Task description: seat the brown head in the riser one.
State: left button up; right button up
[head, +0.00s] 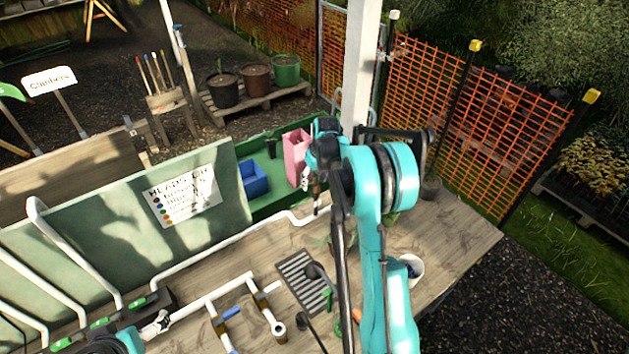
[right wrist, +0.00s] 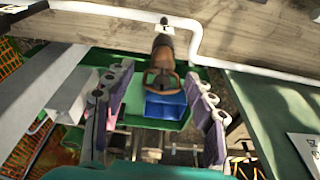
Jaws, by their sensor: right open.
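My right gripper (head: 308,178) reaches over the back edge of the bench. In the right wrist view its two fingers (right wrist: 158,108) are spread wide apart. The brown head (right wrist: 162,62) shows between and beyond them, with a ring-like end toward the camera, and I see no finger touching it. In the head view a thin brown upright piece (head: 316,197), probably this head, shows just below the gripper, by the white pipe (head: 290,216). I cannot tell whether the head sits in a riser.
A green tray (head: 266,205) behind the bench holds a blue box (head: 253,179), a pink box (head: 296,156) and a dark cup (head: 270,147). A sign board (head: 183,201) stands left. White pipework (head: 210,299), a dark grate (head: 303,283) and a white pot (head: 412,270) occupy the bench.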

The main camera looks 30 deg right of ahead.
jog(key=v, duration=1.1)
jog(key=shift+r, duration=0.3)
jog(key=shift+s+f, duration=0.1)
